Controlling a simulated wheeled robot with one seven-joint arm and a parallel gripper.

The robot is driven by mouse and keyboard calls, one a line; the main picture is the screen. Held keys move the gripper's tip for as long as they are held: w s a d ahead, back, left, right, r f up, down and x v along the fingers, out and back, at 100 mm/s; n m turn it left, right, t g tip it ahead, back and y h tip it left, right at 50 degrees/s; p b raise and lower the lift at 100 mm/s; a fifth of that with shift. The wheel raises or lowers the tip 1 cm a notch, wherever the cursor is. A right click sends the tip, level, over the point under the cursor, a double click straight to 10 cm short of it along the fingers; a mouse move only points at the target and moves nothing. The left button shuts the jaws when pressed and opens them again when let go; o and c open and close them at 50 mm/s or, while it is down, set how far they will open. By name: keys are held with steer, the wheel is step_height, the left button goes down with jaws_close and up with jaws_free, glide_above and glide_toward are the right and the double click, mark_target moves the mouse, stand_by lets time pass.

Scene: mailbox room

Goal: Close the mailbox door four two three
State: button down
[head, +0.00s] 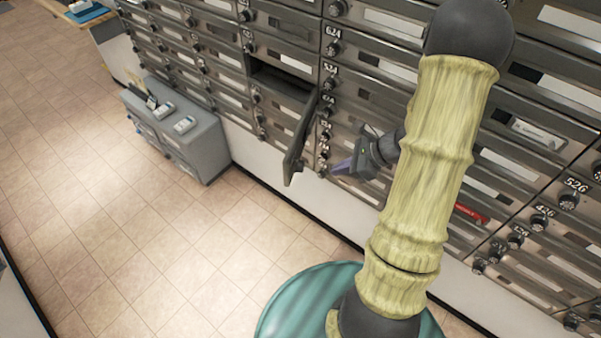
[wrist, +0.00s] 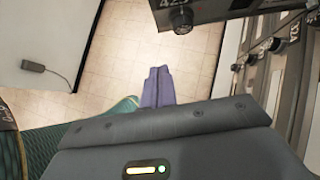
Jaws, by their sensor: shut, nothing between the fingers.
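One mailbox door (head: 301,140) stands swung open, sticking out from the wall of mailboxes, with its dark open compartment (head: 282,82) to its upper left. My gripper (head: 343,168) is shut and empty, just right of the door's lower end, with its purple fingers pointing left. In the wrist view the shut fingers (wrist: 157,86) point out over the floor. A door panel (wrist: 228,10) with a dark knob crosses the top of that view, beyond the fingertips and apart from them. Its number is cut off; it seems to start with 42.
Closed mailbox doors with knobs (head: 568,201) fill the wall around the open one. A grey cabinet (head: 178,135) with small items on top stands at the left by the wall. The tiled floor (head: 150,240) in front is clear.

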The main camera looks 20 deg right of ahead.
steer(key=shift+w+d, duration=0.1)
steer(key=shift+w, duration=0.05)
steer(key=shift+f, duration=0.1)
steer(key=p, duration=0.3)
glide_toward(290, 178)
steer(key=x, duration=0.5)
steer(key=shift+f, duration=0.35)
steer(key=shift+w+f, duration=0.15)
steer(key=shift+w+a, duration=0.1)
steer(key=shift+a, duration=0.15)
